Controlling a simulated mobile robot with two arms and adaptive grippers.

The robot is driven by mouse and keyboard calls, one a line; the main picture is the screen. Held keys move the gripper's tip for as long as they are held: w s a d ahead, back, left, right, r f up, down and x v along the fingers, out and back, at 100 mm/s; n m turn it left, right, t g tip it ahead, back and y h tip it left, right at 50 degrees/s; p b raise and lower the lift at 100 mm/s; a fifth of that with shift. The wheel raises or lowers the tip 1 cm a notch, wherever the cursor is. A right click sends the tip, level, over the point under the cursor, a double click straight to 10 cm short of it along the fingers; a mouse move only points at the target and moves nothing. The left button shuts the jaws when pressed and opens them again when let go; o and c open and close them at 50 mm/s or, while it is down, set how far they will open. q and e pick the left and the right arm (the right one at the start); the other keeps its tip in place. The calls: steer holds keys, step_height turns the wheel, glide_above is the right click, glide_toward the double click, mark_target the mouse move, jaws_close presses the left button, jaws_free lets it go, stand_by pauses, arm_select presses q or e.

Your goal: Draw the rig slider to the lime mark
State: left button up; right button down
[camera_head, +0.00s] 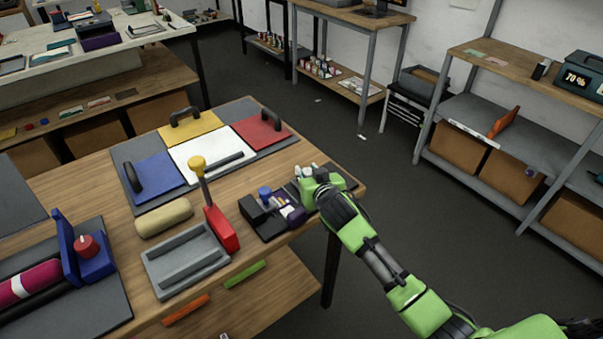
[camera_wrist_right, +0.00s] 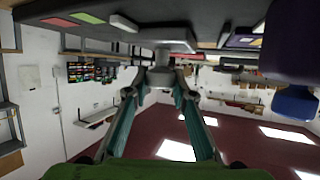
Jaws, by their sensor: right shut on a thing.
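The dark rig (camera_head: 268,229) sits at the right edge of the wooden table in the head view. My right gripper (camera_head: 312,182) is at its far right end and partly covers it. In the right wrist view the rig's dark underside or rail (camera_wrist_right: 150,36) crosses the top. My right gripper (camera_wrist_right: 162,82) is shut on the grey slider knob (camera_wrist_right: 162,72) there. A lime mark (camera_wrist_right: 88,18) and a red mark (camera_wrist_right: 58,22) lie left of the knob, with a pale block (camera_wrist_right: 125,23) between lime mark and knob. The left gripper is not in view.
A blue knob (camera_head: 265,192) and a purple part (camera_head: 294,214) stand on the rig beside my gripper. A red block with a yellow-topped lever (camera_head: 220,229), a grey tray (camera_head: 185,262) and a tan roll (camera_head: 164,218) are to the left. Open floor lies right.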

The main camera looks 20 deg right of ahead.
steer(key=d, duration=0.1)
steer(key=w+d, duration=0.1)
steer(key=d, duration=0.1)
steer(key=shift+w+d, duration=0.1)
steer(key=c, duration=1.7)
jaws_free()
steer(key=v, duration=1.2)
